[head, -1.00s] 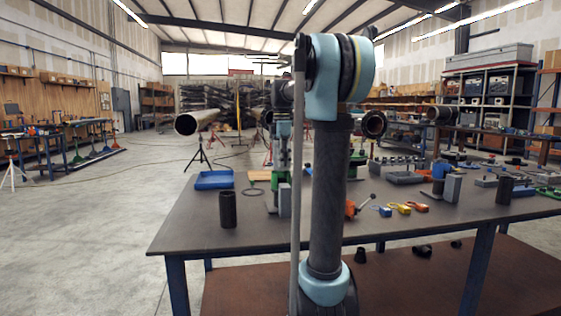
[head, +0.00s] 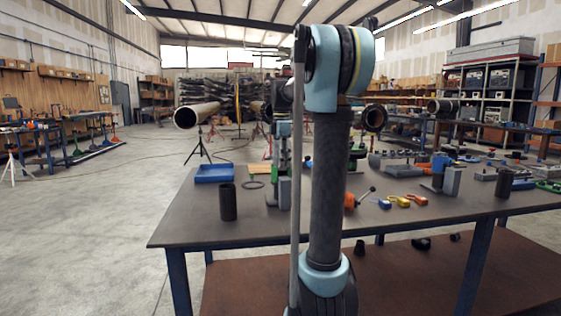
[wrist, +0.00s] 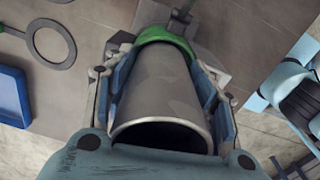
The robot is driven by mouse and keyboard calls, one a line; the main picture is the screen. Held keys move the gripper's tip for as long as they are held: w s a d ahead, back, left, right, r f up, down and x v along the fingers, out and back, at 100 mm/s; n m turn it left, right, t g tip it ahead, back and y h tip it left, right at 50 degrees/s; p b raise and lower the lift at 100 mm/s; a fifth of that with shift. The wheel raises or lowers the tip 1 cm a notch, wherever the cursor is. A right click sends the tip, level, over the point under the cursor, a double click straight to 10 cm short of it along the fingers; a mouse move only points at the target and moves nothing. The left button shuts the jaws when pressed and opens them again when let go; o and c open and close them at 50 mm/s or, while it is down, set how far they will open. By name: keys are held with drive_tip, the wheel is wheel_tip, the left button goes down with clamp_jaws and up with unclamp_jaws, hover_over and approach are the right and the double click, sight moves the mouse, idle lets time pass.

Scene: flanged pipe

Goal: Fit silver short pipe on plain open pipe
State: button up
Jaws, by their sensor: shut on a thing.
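The silver short pipe (wrist: 163,88) is a smooth grey tube in the wrist view, its dark open end toward the camera. My gripper (wrist: 162,105) has a finger on each side of the pipe and is shut on it. A green band or collar (wrist: 168,38) shows at the pipe's far end, near the table; whether the pipe touches the table there cannot be told. In the head view my arm hides most of the gripper and the pipe. A plain open pipe (head: 202,113) lies level on a tripod stand at the back left, apart from my gripper.
The workbench (head: 200,232) carries a blue tray (head: 214,173), a flat ring (head: 253,184), a dark upright cylinder (head: 228,202) and several tools at right. A flanged pipe end (head: 374,118) shows behind the bench, right of my arm. Left floor is mostly clear.

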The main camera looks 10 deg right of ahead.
drive_tip(key=o, duration=1.4)
drive_tip(key=shift+o, duration=0.2)
wheel_tip(320, 180, up, 21)
